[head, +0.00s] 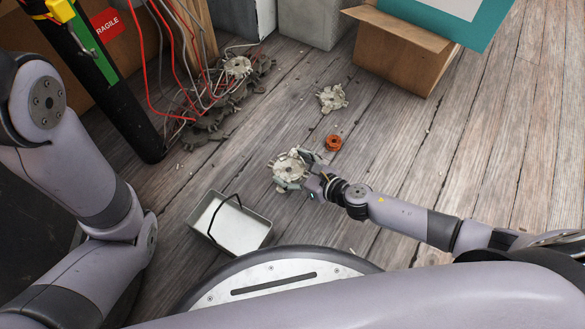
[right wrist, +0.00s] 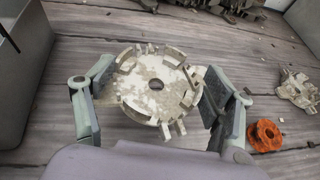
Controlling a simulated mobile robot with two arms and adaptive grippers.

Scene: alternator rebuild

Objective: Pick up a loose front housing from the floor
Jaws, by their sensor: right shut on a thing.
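A pale, mottled round front housing (head: 289,167) with lugs and a centre hole is held near the wooden floor in the head view. My right gripper (head: 296,170) is shut on it. In the right wrist view the housing (right wrist: 155,85) sits between the two fingers of the gripper (right wrist: 158,100), with a pad at each side. I cannot tell whether it still touches the floor. Another pale housing (head: 332,97) lies loose on the floor farther back; it also shows in the right wrist view (right wrist: 299,90). My left gripper is not in view.
An orange ring-shaped part (head: 333,142) lies right of the held housing. A metal bin (head: 240,229) with a black handle stands to the left. Grey parts, another pale housing (head: 237,67) and red wires (head: 148,82) lie back left. A cardboard box (head: 398,57) stands back right.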

